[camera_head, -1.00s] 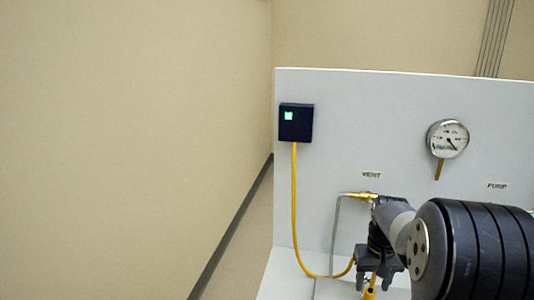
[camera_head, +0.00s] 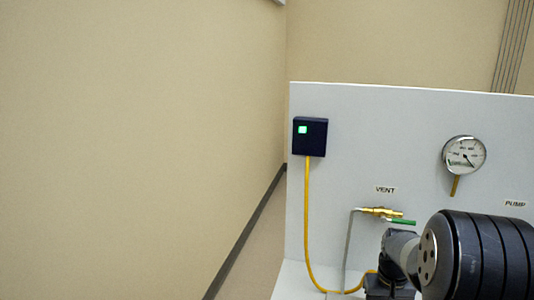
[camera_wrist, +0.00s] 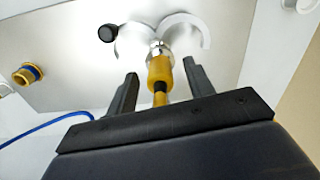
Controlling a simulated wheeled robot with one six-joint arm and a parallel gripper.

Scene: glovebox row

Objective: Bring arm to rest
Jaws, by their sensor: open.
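My arm's dark ribbed link (camera_head: 480,255) fills the lower right of the head view, with a grey wrist (camera_head: 400,252) beside it below the VENT valve. My gripper (camera_wrist: 160,68) shows in the wrist view with its two dark fingers apart. A yellow connector (camera_wrist: 160,72) stands between them, with gaps on both sides, and meets a silver fitting (camera_wrist: 157,47) on a pale plate. In the head view the fingers are out of sight at the bottom edge.
A grey panel (camera_head: 360,130) carries a dark box (camera_head: 310,137) with a green light and a yellow cable (camera_head: 308,220), a gauge (camera_head: 464,156) and a brass VENT valve (camera_head: 380,211) with a green handle. A blue hose (camera_wrist: 45,128) and a brass port (camera_wrist: 27,74) lie left in the wrist view.

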